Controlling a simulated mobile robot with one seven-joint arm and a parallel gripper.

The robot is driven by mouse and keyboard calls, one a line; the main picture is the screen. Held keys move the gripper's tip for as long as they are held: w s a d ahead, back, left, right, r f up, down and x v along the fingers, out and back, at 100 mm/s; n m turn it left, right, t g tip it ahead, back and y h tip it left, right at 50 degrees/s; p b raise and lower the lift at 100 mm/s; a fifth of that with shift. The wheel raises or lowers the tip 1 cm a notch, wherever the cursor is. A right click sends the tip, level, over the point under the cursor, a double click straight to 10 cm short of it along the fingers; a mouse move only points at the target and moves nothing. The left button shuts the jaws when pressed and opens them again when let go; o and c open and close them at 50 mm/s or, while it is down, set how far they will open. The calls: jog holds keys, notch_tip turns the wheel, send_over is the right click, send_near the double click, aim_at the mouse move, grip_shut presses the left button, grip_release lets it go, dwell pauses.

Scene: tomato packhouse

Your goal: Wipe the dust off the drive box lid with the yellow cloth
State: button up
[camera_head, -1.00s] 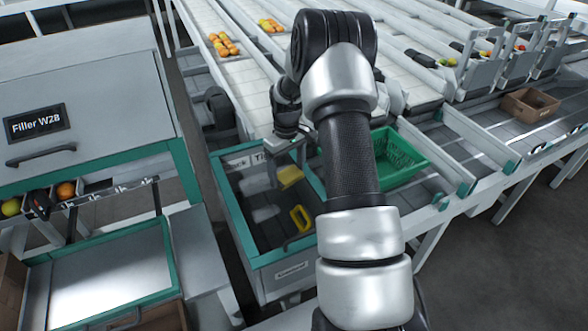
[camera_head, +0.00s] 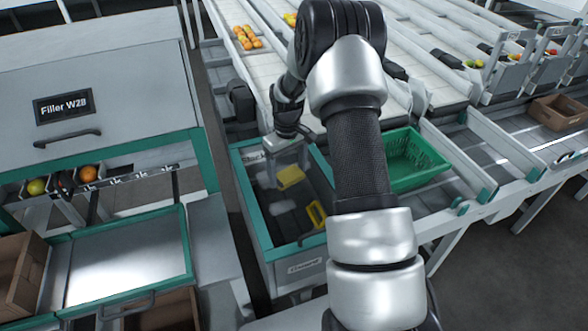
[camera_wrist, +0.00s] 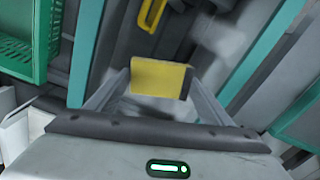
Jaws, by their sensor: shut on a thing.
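My gripper (camera_wrist: 157,95) is shut on a folded yellow cloth (camera_wrist: 161,77), which hangs between the fingertips in the wrist view. In the head view the cloth (camera_head: 290,177) shows below my wrist, over a teal-rimmed grey open bin (camera_head: 250,199). I cannot tell whether the cloth touches anything below it. A yellow handle-shaped thing (camera_head: 315,214) lies in the bin's front part, apart from the cloth; it also shows in the wrist view (camera_wrist: 151,14). No lid is labelled as the drive box lid. A pale teal-framed panel (camera_head: 125,262) lies at lower left, and I see no clear dust on it.
A cabinet marked Filler W28 (camera_head: 95,75) stands at left. A green crate (camera_head: 415,178) stands right of my arm, and a brown carton (camera_head: 558,112) farther right. Roller lanes with fruit run behind. The bin walls stand close around my gripper.

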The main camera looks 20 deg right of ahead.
aim_at(312, 166)
jog(key=shift+a+r, duration=0.1)
jog(key=shift+a, duration=4.4)
jog(key=shift+w, duration=1.25)
jog(key=shift+d, duration=1.8)
jog(key=shift+d+f, duration=0.15)
jog(key=shift+d, duration=1.05)
jog(key=shift+d+f, duration=0.1)
jog(key=shift+d, duration=1.1)
jog(key=shift+d+r, duration=0.2)
jog(key=shift+d, duration=2.85)
jog(key=shift+d+f, duration=0.1)
jog(key=shift+d, duration=1.7)
jog(key=shift+r+p, duration=1.7)
jog(key=shift+r, duration=1.3)
